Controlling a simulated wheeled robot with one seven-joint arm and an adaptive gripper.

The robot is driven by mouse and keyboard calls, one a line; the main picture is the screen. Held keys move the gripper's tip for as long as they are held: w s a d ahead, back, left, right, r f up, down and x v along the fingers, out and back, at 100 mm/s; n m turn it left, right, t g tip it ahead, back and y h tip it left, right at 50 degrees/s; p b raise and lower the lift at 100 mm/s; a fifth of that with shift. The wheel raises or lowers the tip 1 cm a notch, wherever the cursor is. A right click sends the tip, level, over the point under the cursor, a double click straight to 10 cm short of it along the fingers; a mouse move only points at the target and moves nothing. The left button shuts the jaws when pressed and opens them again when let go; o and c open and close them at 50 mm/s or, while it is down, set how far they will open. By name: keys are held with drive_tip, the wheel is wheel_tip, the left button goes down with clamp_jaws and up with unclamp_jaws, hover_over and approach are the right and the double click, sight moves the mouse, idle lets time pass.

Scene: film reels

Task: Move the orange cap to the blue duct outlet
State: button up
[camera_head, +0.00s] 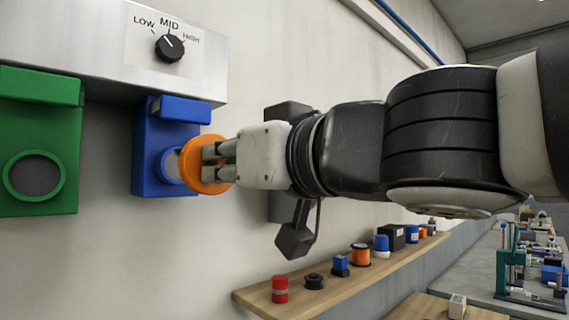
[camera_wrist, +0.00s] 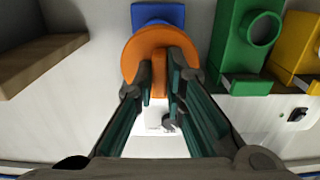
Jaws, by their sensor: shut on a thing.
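The orange cap (camera_head: 190,178) is a round disc held by my gripper (camera_head: 217,160) in front of the right part of the blue duct outlet (camera_head: 150,160). The blue outlet is a wall box with a round grey opening. The cap hides the right side of that opening; I cannot tell whether it touches the rim. In the wrist view, the gripper (camera_wrist: 160,88) is shut on the tab of the orange cap (camera_wrist: 135,58). The blue outlet (camera_wrist: 158,14) shows behind the disc's edge there, mostly hidden.
A green duct outlet (camera_head: 65,120) is on the wall to the left. A metal panel with a dial (camera_head: 170,47) juts out above. A dark wall fixture (camera_head: 295,240) hangs behind my wrist. A wooden shelf (camera_head: 262,298) with several small items is below. A yellow outlet (camera_wrist: 298,45) shows in the wrist view.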

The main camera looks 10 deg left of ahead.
drive_tip(key=shift+w+d+r, duration=0.1)
drive_tip(key=shift+d, duration=0.1)
drive_tip(key=shift+s+r, duration=0.1)
drive_tip(key=shift+s, duration=0.1)
drive_tip(key=b, duration=0.2)
approach(168, 149)
drive_tip(key=w+f, duration=0.2)
drive_tip(key=shift+d+f, duration=0.3)
drive_tip(key=shift+f, duration=0.05)
drive_tip(key=shift+x, duration=1.2)
drive_tip(key=shift+b+x, duration=0.35)
drive_tip(key=shift+x, duration=1.15)
drive_tip(key=o, duration=0.8)
drive_tip(key=shift+c, duration=0.2)
drive_tip(key=shift+s+d, duration=0.1)
